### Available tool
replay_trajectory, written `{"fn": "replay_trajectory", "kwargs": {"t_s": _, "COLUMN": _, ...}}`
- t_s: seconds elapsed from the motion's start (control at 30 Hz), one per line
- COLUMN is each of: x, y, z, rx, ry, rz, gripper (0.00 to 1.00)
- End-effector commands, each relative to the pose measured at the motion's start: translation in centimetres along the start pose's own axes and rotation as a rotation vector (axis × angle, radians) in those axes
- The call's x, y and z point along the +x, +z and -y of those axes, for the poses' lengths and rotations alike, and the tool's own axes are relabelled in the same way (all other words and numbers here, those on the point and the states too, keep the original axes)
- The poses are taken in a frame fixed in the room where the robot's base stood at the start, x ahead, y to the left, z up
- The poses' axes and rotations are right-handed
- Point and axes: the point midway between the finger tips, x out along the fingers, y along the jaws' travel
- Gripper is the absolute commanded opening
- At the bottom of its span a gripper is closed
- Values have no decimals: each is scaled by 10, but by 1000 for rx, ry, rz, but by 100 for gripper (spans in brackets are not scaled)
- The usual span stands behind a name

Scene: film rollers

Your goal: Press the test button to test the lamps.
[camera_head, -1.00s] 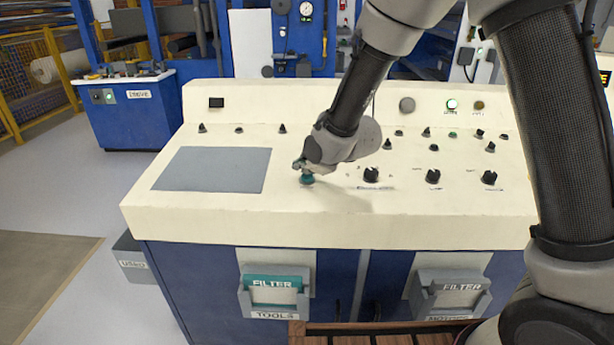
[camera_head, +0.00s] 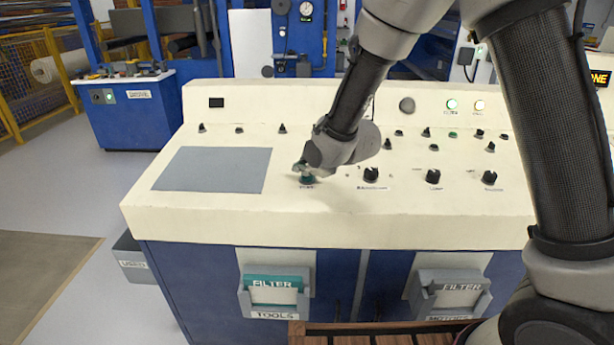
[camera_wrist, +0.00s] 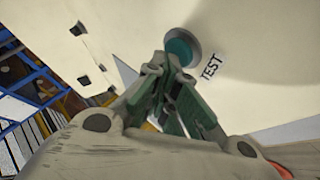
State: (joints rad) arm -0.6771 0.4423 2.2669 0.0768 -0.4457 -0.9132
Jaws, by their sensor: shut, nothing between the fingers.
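The test button is a teal round cap (camera_wrist: 184,46) in a grey ring, with the word TEST printed beside it in the wrist view. In the head view the button (camera_head: 307,180) shows just under my gripper (camera_head: 303,171) on the cream console top. My gripper (camera_wrist: 166,62) is shut and empty, its green-padded fingertips at the edge of the cap; they seem to touch it, but the contact is partly hidden. On the console's back panel, a green-white lamp (camera_head: 452,104) and a yellowish lamp (camera_head: 479,105) both look bright.
The console top (camera_head: 230,215) has a grey plate (camera_head: 212,170) at left. Black knobs (camera_head: 371,174) stand right of the button, with several small switches behind. Filter holders (camera_head: 273,291) hang on the front. A blue cabinet (camera_head: 130,112) stands at back left.

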Motion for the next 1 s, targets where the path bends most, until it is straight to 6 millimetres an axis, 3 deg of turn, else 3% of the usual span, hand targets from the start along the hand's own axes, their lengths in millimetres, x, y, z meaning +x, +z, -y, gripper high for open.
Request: {"fn": "replay_trajectory", "kwargs": {"t_s": 1.0, "x": -12, "y": -8, "z": -8, "rx": 0, "ry": -1, "rz": 1, "gripper": 0}}
